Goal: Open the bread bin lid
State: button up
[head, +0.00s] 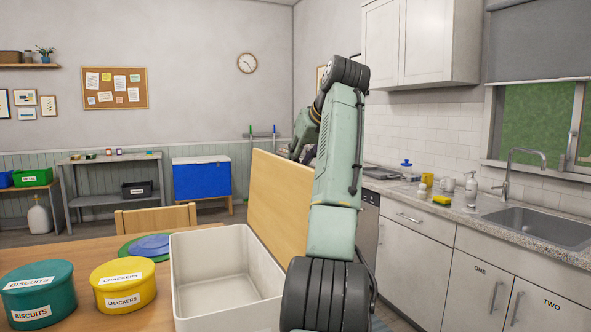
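The bread bin (190,290) is a white, open-topped box on the wooden table, and its empty inside is visible. Its light wooden lid (277,195) stands nearly upright along the bin's right side, leaning slightly outward, so the bin is open. My arm rises in front of the lid's right part and bends over at the top. My gripper (308,155) shows only as a small dark part behind my arm, near the lid's top right. Its fingers are hidden, and I cannot tell whether it touches the lid.
A teal biscuits tin (38,287) and a yellow crackers tin (123,280) stand left of the bin. Blue and green plates (150,246) lie behind them. A chair back (155,219) is at the table's far edge. A kitchen counter with a sink (545,226) runs along the right.

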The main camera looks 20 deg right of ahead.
jog(key=v, duration=0.7)
jog(key=shift+s+r, duration=0.25)
